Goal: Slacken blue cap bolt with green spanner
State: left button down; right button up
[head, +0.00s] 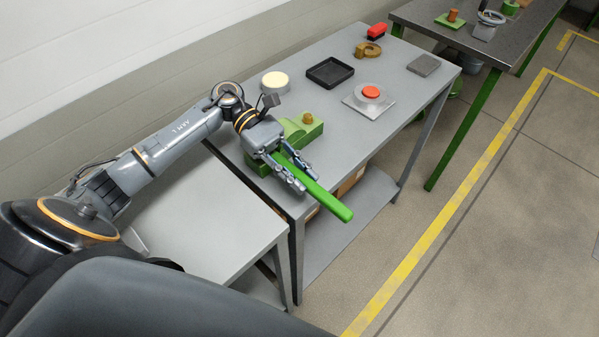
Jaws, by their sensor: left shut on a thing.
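My left gripper (309,184) is shut on a long green spanner (333,204). The spanner's handle sticks out past the fingertips, toward the lower right and over the table's front edge. Its other end is hidden by the hand. A green casting, perhaps the split case (293,131), sits on the grey table just behind the hand, with a small orange-brown knob (307,118) on top. The hand covers part of the casting. I cannot make out a blue cap bolt. My right gripper is not in view.
On the grey table (395,142) are a cream-topped round item (275,80), a black tray (330,71), a red button on a plate (371,92), a brown ring-shaped part (368,49), a red item (377,31) and a grey block (424,65). A darker bench (450,37) stands top right.

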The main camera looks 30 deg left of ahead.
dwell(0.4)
pick_arm(q)
jog(key=c, duration=1.1)
grip_release()
jog(key=v, duration=1.2)
